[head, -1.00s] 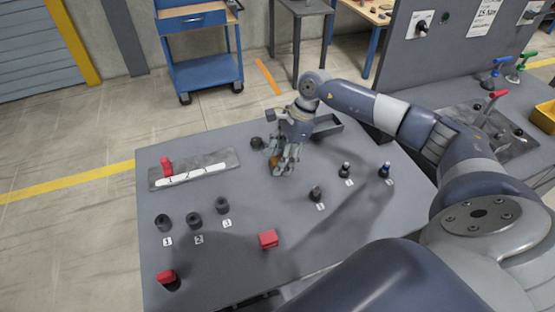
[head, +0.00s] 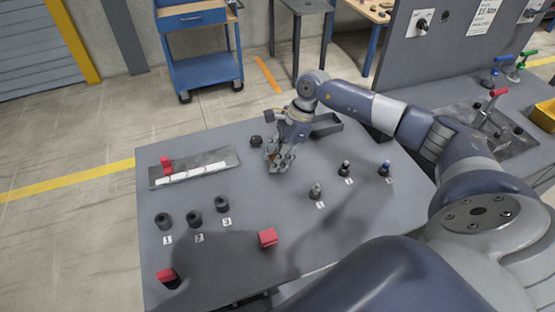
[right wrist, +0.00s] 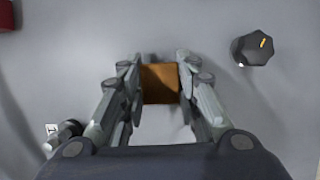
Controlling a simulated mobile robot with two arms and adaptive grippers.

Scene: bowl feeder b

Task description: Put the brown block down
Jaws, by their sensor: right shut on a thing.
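My right gripper (head: 276,163) is low over the grey table (head: 250,195), near its far middle. In the right wrist view its fingers are closed on both sides of the brown block (right wrist: 160,84), which sits between the fingertips. In the head view the block is mostly hidden by the fingers. I cannot tell whether the block touches the table. My left gripper is not in view.
A black knob (head: 256,141) stands close to the gripper, also in the right wrist view (right wrist: 252,48). A dark tray (head: 326,125) lies behind it. The table just in front is clear.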

